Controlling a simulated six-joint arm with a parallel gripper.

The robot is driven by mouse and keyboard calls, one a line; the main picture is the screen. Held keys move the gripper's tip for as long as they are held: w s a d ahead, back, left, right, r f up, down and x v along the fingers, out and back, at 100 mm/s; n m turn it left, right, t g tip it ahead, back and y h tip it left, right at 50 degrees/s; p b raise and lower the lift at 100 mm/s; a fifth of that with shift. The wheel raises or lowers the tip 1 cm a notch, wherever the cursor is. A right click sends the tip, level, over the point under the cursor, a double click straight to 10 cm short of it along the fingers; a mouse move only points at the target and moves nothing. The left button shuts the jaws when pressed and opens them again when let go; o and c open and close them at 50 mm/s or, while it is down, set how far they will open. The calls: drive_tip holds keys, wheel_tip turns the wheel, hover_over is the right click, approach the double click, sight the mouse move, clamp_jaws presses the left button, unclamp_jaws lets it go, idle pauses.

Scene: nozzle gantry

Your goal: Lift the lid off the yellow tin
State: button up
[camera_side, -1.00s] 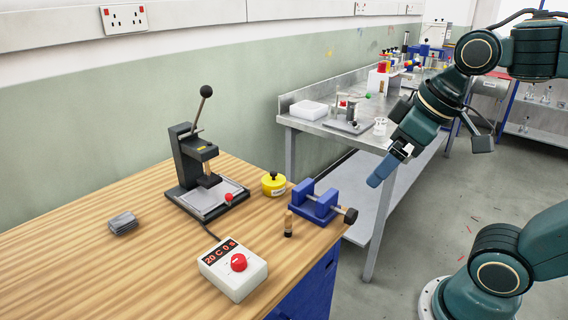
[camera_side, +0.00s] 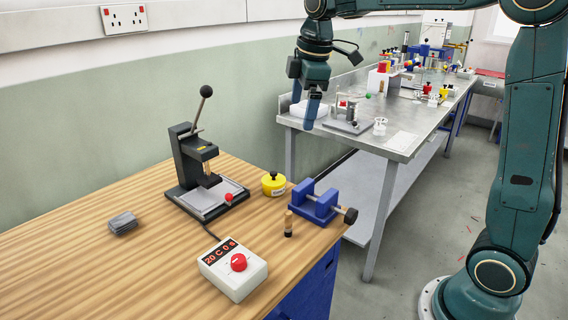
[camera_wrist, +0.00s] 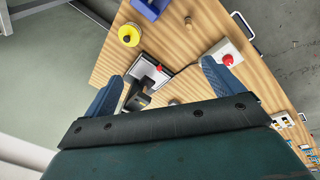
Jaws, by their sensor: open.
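The yellow tin (camera_side: 273,188) stands upright on the wooden bench, between the black lever press and the blue vise. Its lid has a black knob (camera_side: 273,175) and sits on the tin. In the wrist view the tin (camera_wrist: 128,36) is at the upper left, seen from above, outside the jaws. My gripper (camera_side: 310,118) is high above and to the right of the tin in the side view, pointing down. In the wrist view my gripper (camera_wrist: 160,80) has its two blue fingers wide apart, with nothing held between them.
The black press (camera_side: 190,160) with its raised lever stands left of the tin. The blue vise (camera_side: 316,203) is close on its right. A small wooden-handled tool (camera_side: 288,224) and a white control box (camera_side: 233,268) are in front. Grey plates (camera_side: 122,222) lie at left.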

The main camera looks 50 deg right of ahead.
drive_tip(key=w+d+f+n+g, duration=0.1)
drive_tip(key=w+d+f+n, duration=0.35)
drive_tip(key=w, duration=0.45)
drive_tip(key=n+g, duration=0.1)
drive_tip(key=n, duration=0.2)
hover_over(273, 172)
wheel_tip(273, 172, down, 8)
drive_tip(key=shift+d, duration=0.15)
drive_tip(key=shift+f, duration=0.1)
drive_tip(key=shift+f, duration=4.25)
drive_tip(key=shift+f, duration=0.15)
drive_tip(key=shift+f, duration=2.45)
drive_tip(key=shift+c, duration=0.4)
drive_tip(key=c, duration=1)
